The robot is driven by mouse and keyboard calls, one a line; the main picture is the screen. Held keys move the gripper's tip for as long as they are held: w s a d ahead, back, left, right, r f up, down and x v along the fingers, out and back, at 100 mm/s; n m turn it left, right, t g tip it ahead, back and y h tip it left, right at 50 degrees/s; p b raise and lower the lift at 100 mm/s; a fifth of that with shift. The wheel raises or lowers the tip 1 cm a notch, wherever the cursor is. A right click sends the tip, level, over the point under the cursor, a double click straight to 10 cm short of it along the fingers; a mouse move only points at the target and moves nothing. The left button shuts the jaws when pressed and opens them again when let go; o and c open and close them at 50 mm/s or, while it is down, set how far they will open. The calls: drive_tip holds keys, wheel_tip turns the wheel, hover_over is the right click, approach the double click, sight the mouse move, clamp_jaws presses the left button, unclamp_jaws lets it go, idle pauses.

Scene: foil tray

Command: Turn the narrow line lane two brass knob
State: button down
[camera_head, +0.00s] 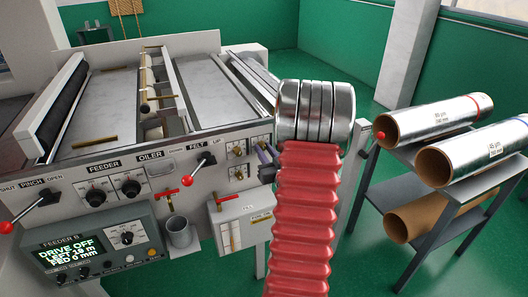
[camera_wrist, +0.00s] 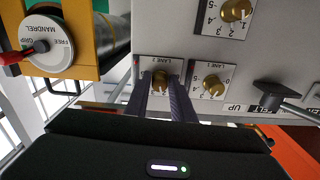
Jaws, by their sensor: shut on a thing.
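The lane two brass knob (camera_wrist: 161,77) sits on a white panel under a LANE 2 label in the wrist view, which is turned over. My gripper (camera_wrist: 160,84) has one dark finger on each side of this knob and is shut on it. The fingers cover the knob's sides and part of its dial. In the head view my gripper (camera_head: 266,158) is at the right end of the machine's front panel, and the held knob is hidden there behind it and my red arm.
The lane one knob (camera_wrist: 213,86) is close beside the fingers. Another brass knob (camera_wrist: 235,12) and a dark lever (camera_wrist: 270,88) are near. The mandrel dial (camera_wrist: 45,45) is at left. A rack of foil rolls (camera_head: 437,118) stands to the right in the head view.

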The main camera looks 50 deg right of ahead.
drive_tip(key=m, duration=0.4)
drive_tip(key=shift+w+a, duration=0.1)
drive_tip(key=shift+w, duration=0.1)
drive_tip(key=shift+m, duration=1.5)
drive_tip(key=c, duration=1.5)
unclamp_jaws()
drive_tip(key=shift+s, duration=0.1)
drive_tip(key=v, duration=1.3)
drive_tip(key=shift+s+a+f, duration=0.1)
drive_tip(key=shift+s, duration=0.2)
